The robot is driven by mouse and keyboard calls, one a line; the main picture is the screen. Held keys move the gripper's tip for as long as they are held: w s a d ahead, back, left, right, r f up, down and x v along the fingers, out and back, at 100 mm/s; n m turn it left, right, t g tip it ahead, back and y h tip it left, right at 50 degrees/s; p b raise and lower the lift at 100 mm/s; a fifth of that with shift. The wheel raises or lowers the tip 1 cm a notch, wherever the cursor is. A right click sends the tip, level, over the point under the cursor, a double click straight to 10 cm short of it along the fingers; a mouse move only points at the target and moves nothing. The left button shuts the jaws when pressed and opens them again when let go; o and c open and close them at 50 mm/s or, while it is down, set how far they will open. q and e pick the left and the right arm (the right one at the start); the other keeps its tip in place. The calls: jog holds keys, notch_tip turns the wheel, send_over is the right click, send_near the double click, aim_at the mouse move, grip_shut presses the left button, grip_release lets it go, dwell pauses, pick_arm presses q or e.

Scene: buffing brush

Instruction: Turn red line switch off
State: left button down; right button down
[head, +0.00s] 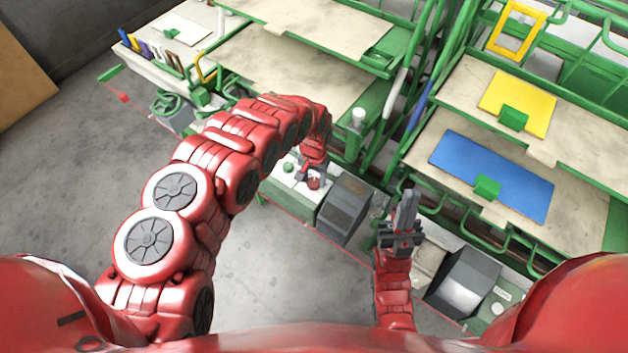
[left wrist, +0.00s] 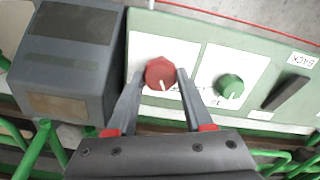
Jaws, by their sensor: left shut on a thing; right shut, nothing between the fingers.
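The red line switch (left wrist: 160,74) is a round red knob with a white pointer mark, on a white plate of the green control panel (head: 287,196). In the left wrist view its mark points down toward my gripper. My left gripper (left wrist: 158,88) has one finger on each side of the red knob and is shut on it. In the head view the red knob (head: 314,183) shows just below my left gripper (head: 312,172), partly hidden by it. My right gripper (head: 406,192) is shut and empty, pointing up, to the right of the panel.
A green knob (left wrist: 229,86) and a black slanted switch (left wrist: 286,92) sit right of the red knob in the wrist view. A dark grey box (left wrist: 68,60) stands close on its left. A red line (left wrist: 235,23) runs along the panel's far side. Green-framed shelves (head: 470,145) rise behind.

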pick_arm(q)
jog(key=shift+n+b, duration=0.85)
jog(key=shift+n, duration=0.35)
jog(key=shift+w+n, duration=0.15)
jog(key=shift+n, duration=0.25)
jog(key=shift+r+b, duration=0.1)
jog(key=shift+b, duration=0.2)
jog(key=shift+c, duration=1.5)
grip_release()
